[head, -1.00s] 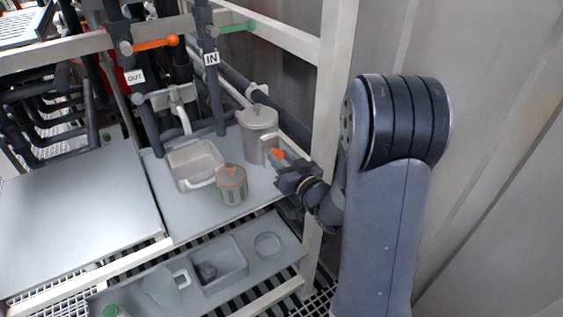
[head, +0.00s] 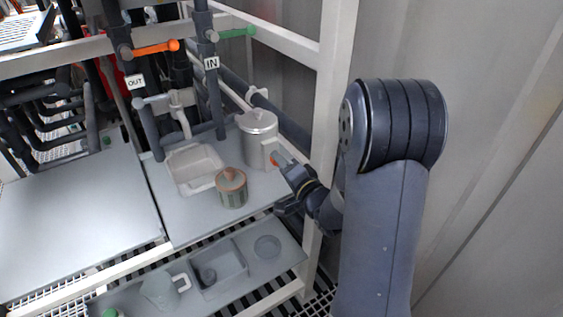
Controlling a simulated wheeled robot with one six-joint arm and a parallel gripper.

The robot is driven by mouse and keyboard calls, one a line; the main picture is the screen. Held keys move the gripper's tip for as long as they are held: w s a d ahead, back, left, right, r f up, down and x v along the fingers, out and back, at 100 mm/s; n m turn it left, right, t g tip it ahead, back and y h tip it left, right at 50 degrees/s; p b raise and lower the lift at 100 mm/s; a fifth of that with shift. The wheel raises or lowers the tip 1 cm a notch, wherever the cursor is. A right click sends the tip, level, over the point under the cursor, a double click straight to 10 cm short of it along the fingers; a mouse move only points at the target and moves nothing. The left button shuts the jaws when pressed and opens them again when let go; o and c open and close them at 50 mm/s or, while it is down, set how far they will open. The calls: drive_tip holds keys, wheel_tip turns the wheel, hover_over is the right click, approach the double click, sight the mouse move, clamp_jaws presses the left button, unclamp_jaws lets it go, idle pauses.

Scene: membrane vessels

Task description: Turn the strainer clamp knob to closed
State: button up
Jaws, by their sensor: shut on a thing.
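The strainer (head: 259,138) is a grey lidded canister standing upright at the back right of the upper shelf. Its orange clamp knob (head: 274,160) sits low on the right side, by a pale bracket, and is partly hidden by my gripper. My gripper (head: 281,162) reaches in from the right and is shut on the knob. The fingers partly cover each other, so the exact hold and the knob's angle are hard to make out.
A jar with an orange-brown top (head: 231,187) stands left of my gripper, beside a pale basin (head: 193,168). A white frame post (head: 333,110) rises close to my arm. The lower shelf (head: 232,293) holds a jug, a tray and a ring. The left worktop (head: 75,210) is clear.

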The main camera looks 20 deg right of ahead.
drive_tip(key=m+p, duration=0.1)
drive_tip(key=m, duration=0.5)
drive_tip(key=shift+m+p, duration=0.3)
drive_tip(key=shift+m, duration=0.1)
idle(0.3)
drive_tip(key=o, duration=1)
drive_tip(key=shift+c, duration=0.2)
drive_tip(key=v, duration=1)
drive_tip(key=shift+s+d, duration=0.15)
drive_tip(key=shift+s, duration=0.25)
drive_tip(key=x, duration=1.1)
drive_tip(key=shift+s, duration=0.1)
